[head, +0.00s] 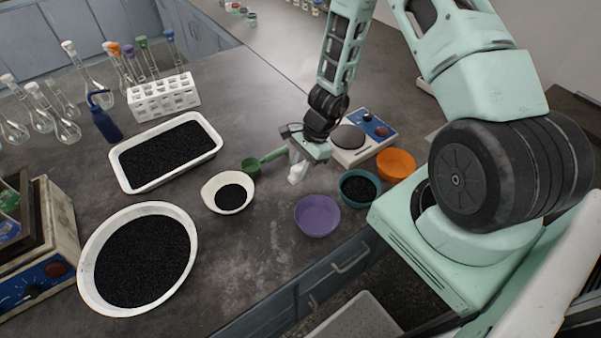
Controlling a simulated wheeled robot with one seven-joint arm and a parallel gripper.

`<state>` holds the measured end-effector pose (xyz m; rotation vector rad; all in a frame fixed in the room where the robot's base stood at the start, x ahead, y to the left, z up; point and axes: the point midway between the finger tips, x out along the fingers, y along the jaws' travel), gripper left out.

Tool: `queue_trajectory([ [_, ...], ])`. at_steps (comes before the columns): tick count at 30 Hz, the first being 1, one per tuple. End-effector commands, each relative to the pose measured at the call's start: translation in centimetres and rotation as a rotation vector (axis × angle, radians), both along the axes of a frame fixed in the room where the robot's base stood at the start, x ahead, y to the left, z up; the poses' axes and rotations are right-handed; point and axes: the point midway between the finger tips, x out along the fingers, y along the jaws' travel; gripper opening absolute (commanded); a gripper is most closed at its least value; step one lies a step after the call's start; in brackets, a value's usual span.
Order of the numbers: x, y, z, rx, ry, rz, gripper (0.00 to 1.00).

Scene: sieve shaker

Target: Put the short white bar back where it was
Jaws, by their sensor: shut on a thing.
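My gripper (299,168) points down above the dark bench, just right of a green scoop (262,160). It is shut on a small white piece, the short white bar (296,175), which shows at the fingertips. The fingers hide part of the bar. I cannot tell whether its lower end touches the bench.
A purple bowl (317,215), a teal bowl of black grains (358,187) and an orange bowl (396,164) stand to the right. A cream bowl (216,182) and white tray (134,183) are left. Bench between cream and purple bowls is clear.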

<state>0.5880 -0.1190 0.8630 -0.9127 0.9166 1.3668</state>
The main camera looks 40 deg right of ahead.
Motion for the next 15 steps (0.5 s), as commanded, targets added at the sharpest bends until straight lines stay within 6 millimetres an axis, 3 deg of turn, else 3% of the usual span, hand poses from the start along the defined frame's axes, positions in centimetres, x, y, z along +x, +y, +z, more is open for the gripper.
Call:
queue_trajectory([
  [5, 0.0, 0.0, -2.1, 0.001, 0.001, -0.003, 0.0],
  [15, 0.0, 0.0, -2.5, 0.0, 0.0, 0.001, 0.0],
])
